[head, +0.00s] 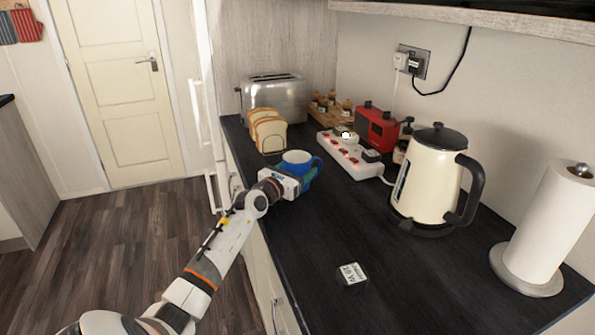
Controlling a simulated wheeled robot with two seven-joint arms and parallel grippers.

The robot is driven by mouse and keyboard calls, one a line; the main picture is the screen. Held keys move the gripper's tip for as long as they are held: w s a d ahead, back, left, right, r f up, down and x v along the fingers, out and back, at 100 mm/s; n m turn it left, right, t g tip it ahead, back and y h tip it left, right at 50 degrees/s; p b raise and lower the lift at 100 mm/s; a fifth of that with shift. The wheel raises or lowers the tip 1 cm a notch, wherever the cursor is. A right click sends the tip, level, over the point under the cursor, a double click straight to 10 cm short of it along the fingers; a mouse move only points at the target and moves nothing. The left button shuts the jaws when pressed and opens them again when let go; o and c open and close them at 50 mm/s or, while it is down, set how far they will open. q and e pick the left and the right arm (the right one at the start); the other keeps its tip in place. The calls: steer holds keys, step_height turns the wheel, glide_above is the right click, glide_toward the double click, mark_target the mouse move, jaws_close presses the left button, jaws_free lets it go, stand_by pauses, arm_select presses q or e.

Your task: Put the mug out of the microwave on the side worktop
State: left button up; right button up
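A blue mug (298,158) with a pale inside is upright at the left edge of the dark worktop (310,230), in front of the bread. Its handle points right. My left gripper (305,180) is right at the mug, on its near side, and hides much of its lower body. The fingertips are largely hidden, so I cannot tell whether they grip it or whether the mug's base touches the worktop. My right gripper is not in view. No microwave is in view.
Behind the mug are bread slices (267,131) and a toaster (274,97). A white power strip (349,155), a red box (376,128) and a cream kettle (428,182) stand to the right. A small white block (352,274) and a paper roll (549,225) are nearer. The near-middle worktop is mostly clear.

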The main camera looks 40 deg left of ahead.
arm_select(q)
steer(key=o, duration=1.3)
steer(key=s, duration=0.4)
steer(key=s+d, duration=0.1)
steer(key=s, duration=0.7)
steer(key=shift+d, duration=0.25)
